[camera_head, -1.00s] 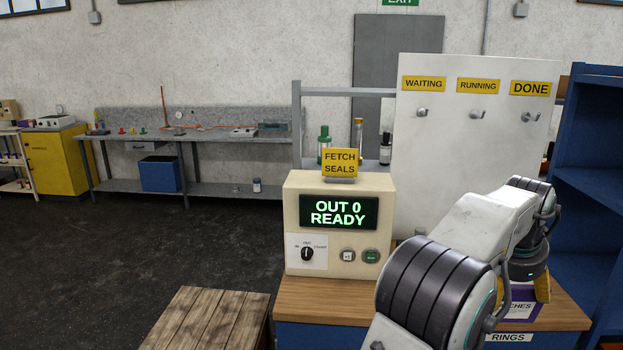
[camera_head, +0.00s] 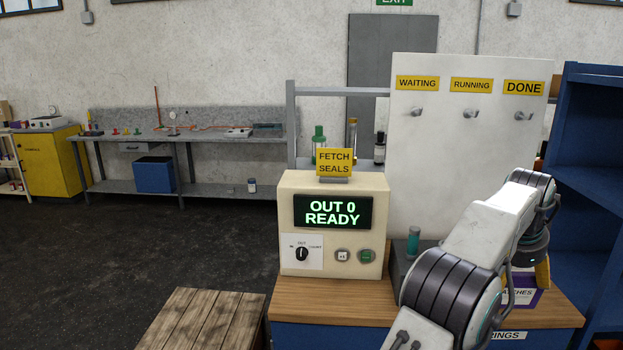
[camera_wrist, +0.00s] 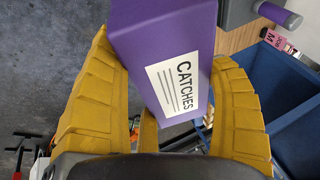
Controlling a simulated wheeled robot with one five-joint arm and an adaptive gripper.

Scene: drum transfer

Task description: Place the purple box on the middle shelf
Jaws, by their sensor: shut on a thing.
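The purple box (camera_wrist: 160,35) has a white label reading CATCHES. My gripper (camera_wrist: 163,55) has its yellow fingers closed on the box's sides. In the head view, the box (camera_head: 527,293) shows partly below my gripper (camera_head: 541,272), over the right end of the wooden counter; my gripper hides part of it. Whether it clears the counter top, I cannot tell. A blue shelf unit (camera_head: 598,185) stands at the right edge of the head view, right of my gripper. Its shelves are cut off by the frame, so I cannot tell which is the middle one.
A cream machine (camera_head: 333,225) reading OUT 0 READY stands on the wooden counter (camera_head: 330,301). A white board (camera_head: 465,150) with hooks rises behind my arm. A teal cylinder (camera_head: 413,241) stands beside the machine. A blue bin (camera_wrist: 275,110) lies right of the box. A wooden crate (camera_head: 205,320) stands lower left.

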